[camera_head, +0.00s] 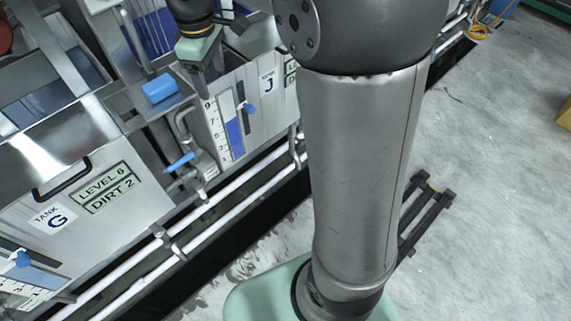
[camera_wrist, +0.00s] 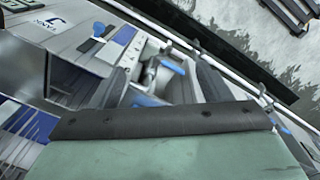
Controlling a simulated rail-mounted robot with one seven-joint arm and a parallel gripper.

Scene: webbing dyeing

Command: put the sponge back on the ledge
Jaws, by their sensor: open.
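The blue sponge (camera_head: 159,88) lies on the grey metal ledge (camera_head: 143,108) between tank G and tank J in the head view. My gripper (camera_head: 194,62) is open, up and to the right of the sponge in that view, and apart from it. Nothing shows in its grasp.
A pipe with a blue-handled valve (camera_head: 180,162) stands below the ledge. Tank G (camera_head: 58,208) is at left, tank J (camera_head: 262,100) at right with a level gauge (camera_head: 225,125). White pipes (camera_head: 205,212) run along the front. Floor at right is mostly clear.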

